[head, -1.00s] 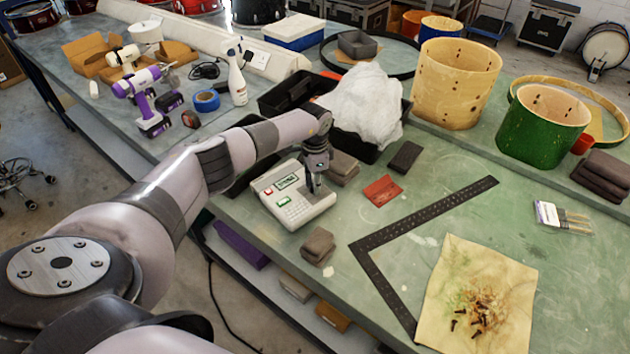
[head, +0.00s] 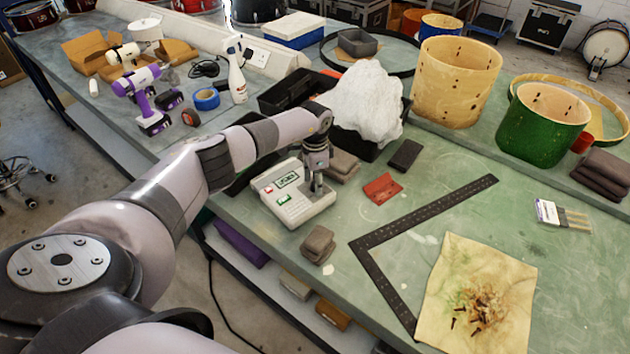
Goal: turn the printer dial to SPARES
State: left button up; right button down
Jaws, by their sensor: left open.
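The label printer (head: 290,205), a pale box with a small green screen (head: 288,180), a red and a green button and a keypad, sits near the bench's front edge. My left gripper (head: 317,188) points down over the printer's right side, with its fingertips at or just above the top face. The fingers are open. The dial is hidden behind the gripper, so its setting and whether the fingers touch it cannot be told. The screen's text is too small to read surely. My right gripper is out of view.
A red cloth (head: 382,188) and a black metal square (head: 372,268) lie to the right. The green bench between them is clear.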

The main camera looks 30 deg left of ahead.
pick_arm(q)
notch_tip(320, 180, up, 12)
dwell(0.6)
